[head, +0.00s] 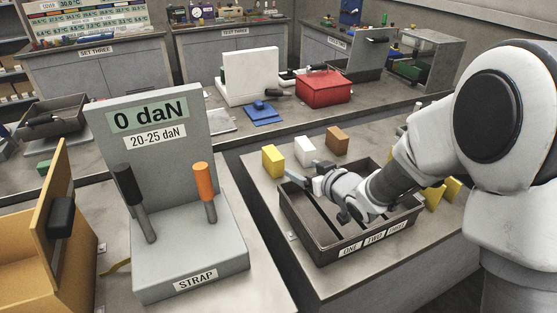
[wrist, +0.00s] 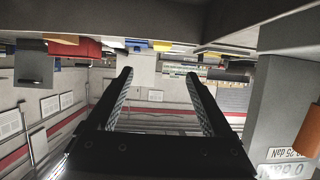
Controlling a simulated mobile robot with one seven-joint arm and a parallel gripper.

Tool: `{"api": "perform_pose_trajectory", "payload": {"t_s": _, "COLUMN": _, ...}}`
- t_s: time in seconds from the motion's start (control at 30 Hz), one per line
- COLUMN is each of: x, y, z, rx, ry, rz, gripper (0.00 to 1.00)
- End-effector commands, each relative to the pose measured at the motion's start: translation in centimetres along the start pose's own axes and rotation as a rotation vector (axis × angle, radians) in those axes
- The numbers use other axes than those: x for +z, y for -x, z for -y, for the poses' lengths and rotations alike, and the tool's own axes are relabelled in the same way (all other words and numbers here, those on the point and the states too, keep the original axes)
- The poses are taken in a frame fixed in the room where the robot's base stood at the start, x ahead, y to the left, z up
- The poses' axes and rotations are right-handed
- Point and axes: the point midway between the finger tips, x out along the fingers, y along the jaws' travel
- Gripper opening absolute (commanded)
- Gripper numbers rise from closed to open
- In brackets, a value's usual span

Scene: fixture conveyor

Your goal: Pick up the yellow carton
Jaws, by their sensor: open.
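The yellow carton (head: 272,161) stands upright on the grey bench in the head view, behind the back left corner of the dark tray (head: 322,255). My gripper (head: 294,177) reaches left over the tray, with its fingers just right of the yellow carton and apparently apart from it. The wrist view shows my gripper (wrist: 158,82) with its two fingers wide apart and nothing between them. That view looks upside down, and I cannot surely pick out the carton there.
A white carton (head: 304,152) and a brown carton (head: 337,140) stand right of the yellow one. More yellow pieces (head: 433,196) lie right of the tray. A strap stand (head: 190,258) with dark and orange handles is at left. A red box (head: 323,88) stands behind.

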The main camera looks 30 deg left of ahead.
Motion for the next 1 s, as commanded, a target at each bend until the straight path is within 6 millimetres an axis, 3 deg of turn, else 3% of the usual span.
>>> {"api": "perform_pose_trajectory", "payload": {"t_s": 0.5, "x": 0.1, "y": -9.5, "z": 0.1, "rx": -0.001, "ry": 0.002, "rz": 0.001, "gripper": 0.85}}
{"api": "perform_pose_trajectory", "payload": {"t_s": 1.0, "x": -0.1, "y": -14.0, "z": 0.5, "rx": -0.001, "ry": 0.003, "rz": 0.001, "gripper": 0.85}}
